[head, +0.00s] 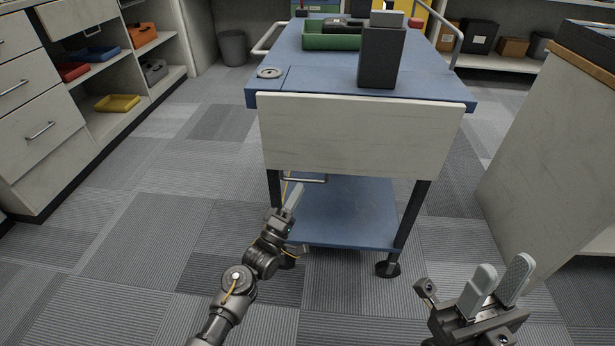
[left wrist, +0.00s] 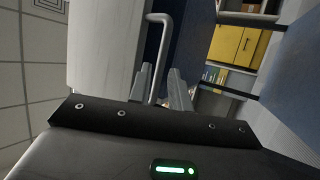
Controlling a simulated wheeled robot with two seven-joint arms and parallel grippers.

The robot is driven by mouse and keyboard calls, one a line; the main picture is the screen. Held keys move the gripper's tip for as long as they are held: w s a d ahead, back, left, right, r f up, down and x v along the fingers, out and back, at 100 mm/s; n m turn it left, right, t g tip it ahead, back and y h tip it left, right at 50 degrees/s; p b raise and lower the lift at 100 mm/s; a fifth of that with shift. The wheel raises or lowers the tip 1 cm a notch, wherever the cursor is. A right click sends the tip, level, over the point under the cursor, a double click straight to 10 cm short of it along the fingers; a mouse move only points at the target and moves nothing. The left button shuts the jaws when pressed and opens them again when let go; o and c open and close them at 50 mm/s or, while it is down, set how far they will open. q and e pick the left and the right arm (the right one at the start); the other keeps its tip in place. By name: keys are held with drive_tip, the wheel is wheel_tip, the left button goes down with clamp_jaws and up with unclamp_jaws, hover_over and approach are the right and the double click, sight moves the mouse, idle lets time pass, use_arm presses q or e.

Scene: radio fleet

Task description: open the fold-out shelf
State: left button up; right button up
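The fold-out shelf (head: 365,135) is a pale panel hanging down upright at the near end of a blue cart. A grey bar handle (head: 312,181) shows just under its lower edge, and also in the left wrist view (left wrist: 157,55) beside the pale panel (left wrist: 100,50). My left gripper (head: 293,195) is just below the panel at the handle's left part. In the left wrist view its fingers (left wrist: 161,75) stand apart with the handle bar between them; I cannot tell whether they touch it. My right gripper (head: 503,270) is open and empty at the lower right, away from the cart.
The blue cart top (head: 325,75) holds a dark grey box (head: 382,55), a green tray (head: 330,42) and a round disc (head: 270,72). A lower blue shelf (head: 345,215) lies under it. Drawers stand left and a counter (head: 550,130) right. The carpet between is clear.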

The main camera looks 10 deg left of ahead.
use_arm(q)
drive_tip(key=b+x, duration=0.1)
drive_tip(key=x, duration=0.5)
drive_tip(key=shift+w, duration=0.1)
clamp_jaws()
